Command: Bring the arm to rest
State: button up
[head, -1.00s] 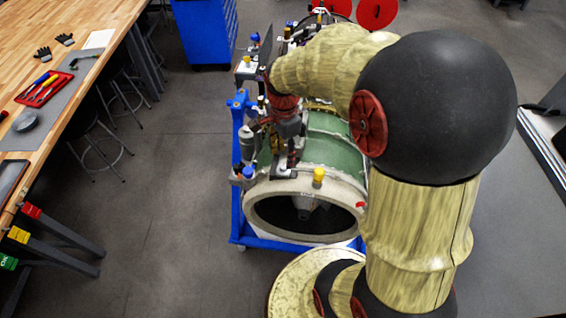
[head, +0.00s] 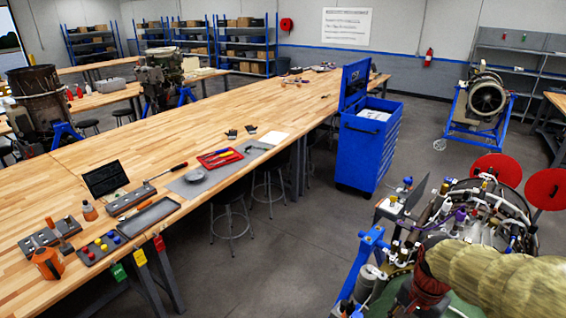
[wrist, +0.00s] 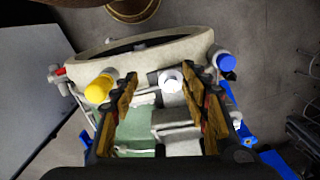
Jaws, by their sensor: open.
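My gripper (wrist: 160,77) is open in the wrist view, its two fingers apart with nothing held between them. It hangs over the turbine, whose pale ring (wrist: 150,45) and green casing (wrist: 135,130) show below and between the fingers. A yellow cap (wrist: 99,89) lies left of the fingers, a white cap (wrist: 171,80) shows between them, and a blue cap (wrist: 226,62) lies to the right. In the head view my pale-sleeved arm (head: 495,280) crosses the turbine (head: 483,200) at the lower right. The fingertips cannot be made out there.
A blue stand (head: 362,258) carries the turbine. A long wooden workbench (head: 130,160) with tools stands on the left. A blue tool cabinet (head: 365,150) stands behind the turbine. Bare grey floor (head: 270,260) lies between bench and stand.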

jog(key=s+a+f+n+t+b, duration=0.5)
jog(key=s+a+f+n+b, duration=0.3)
jog(key=b, duration=1.8)
notch_tip(320, 180, down, 4)
jog(key=a+n, duration=0.2)
jog(key=shift+s+a+n+t, duration=0.3)
jog(key=shift+s, duration=0.05)
